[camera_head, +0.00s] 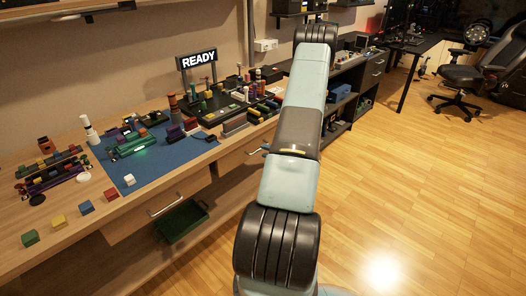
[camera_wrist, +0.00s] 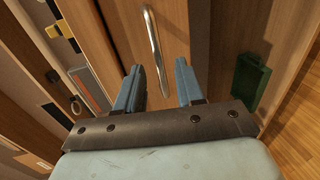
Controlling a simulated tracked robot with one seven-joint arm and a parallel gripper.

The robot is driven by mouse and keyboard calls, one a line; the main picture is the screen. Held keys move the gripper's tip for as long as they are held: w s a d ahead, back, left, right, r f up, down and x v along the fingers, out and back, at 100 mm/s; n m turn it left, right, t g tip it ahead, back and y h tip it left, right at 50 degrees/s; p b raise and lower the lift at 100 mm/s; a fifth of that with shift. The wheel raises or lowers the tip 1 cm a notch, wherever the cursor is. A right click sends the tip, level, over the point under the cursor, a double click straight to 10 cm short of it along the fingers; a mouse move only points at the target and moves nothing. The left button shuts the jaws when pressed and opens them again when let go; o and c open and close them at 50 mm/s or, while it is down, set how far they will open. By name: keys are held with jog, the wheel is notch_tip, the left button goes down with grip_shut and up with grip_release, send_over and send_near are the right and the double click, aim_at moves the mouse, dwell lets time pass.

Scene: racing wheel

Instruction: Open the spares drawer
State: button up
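Two wooden drawer fronts show under the bench in the head view, a left drawer (camera_head: 155,211) with a silver bar handle (camera_head: 164,206) and a right drawer (camera_head: 237,158), partly covered by my arm. No label shows which is the spares drawer. Both look shut. In the wrist view a silver bar handle (camera_wrist: 154,45) on a wooden front lies just beyond my gripper (camera_wrist: 157,72). The two blue fingers are spread apart with nothing between them. The handle lines up with the gap, apart from the fingers. My gripper is mostly hidden behind my arm in the head view.
The bench top (camera_head: 75,225) holds a blue mat (camera_head: 160,165), coloured blocks and a lit READY sign (camera_head: 197,60). A green crate (camera_head: 182,222) sits below the left drawer and also shows in the wrist view (camera_wrist: 250,82).

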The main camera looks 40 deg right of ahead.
jog(key=shift+x, duration=1.4)
grip_shut()
jog(key=shift+d, duration=0.1)
